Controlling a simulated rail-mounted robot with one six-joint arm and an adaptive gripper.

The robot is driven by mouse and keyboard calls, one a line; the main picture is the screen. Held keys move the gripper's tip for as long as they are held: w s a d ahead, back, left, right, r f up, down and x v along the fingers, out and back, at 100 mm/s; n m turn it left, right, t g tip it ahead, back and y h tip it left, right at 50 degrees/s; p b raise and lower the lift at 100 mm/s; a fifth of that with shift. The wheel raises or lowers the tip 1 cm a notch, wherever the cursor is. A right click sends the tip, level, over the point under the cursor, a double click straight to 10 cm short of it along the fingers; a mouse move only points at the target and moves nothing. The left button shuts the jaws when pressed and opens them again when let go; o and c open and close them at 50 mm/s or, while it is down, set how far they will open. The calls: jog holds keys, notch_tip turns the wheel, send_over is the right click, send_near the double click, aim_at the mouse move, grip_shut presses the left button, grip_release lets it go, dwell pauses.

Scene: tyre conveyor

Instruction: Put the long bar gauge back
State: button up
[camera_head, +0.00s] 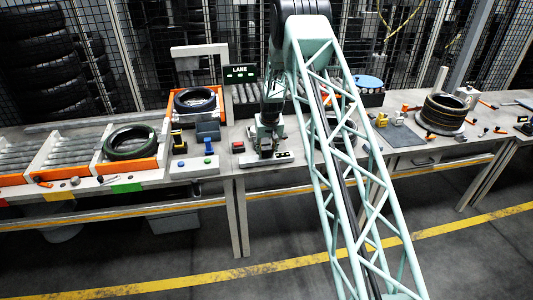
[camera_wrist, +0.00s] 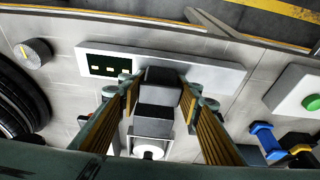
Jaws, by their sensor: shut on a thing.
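My gripper (camera_wrist: 160,92) is shut on a dark block-shaped thing (camera_wrist: 160,78), which seems to be the long bar gauge. Only its black and grey end faces show between the fingers in the wrist view, and its full length cannot be made out. A pale plate (camera_wrist: 218,75) with a dark green panel of small light marks lies on the bench just beyond the fingertips. In the head view my gripper (camera_head: 266,140) points down above this plate (camera_head: 284,157). Whether the held thing touches the plate cannot be told.
Left of the plate are a round knob (camera_wrist: 36,53) and a black tyre (camera_wrist: 12,95). To the right are a green button (camera_wrist: 311,102) and a blue dumbbell-shaped piece (camera_wrist: 267,140). The bench's front edge is close to the plate.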

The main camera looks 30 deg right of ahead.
jog(key=shift+f, duration=0.3)
jog(key=o, duration=1.2)
jog(key=shift+r, duration=0.15)
jog(key=v, duration=1.2)
jog(key=shift+s+a, duration=0.1)
dwell(0.4)
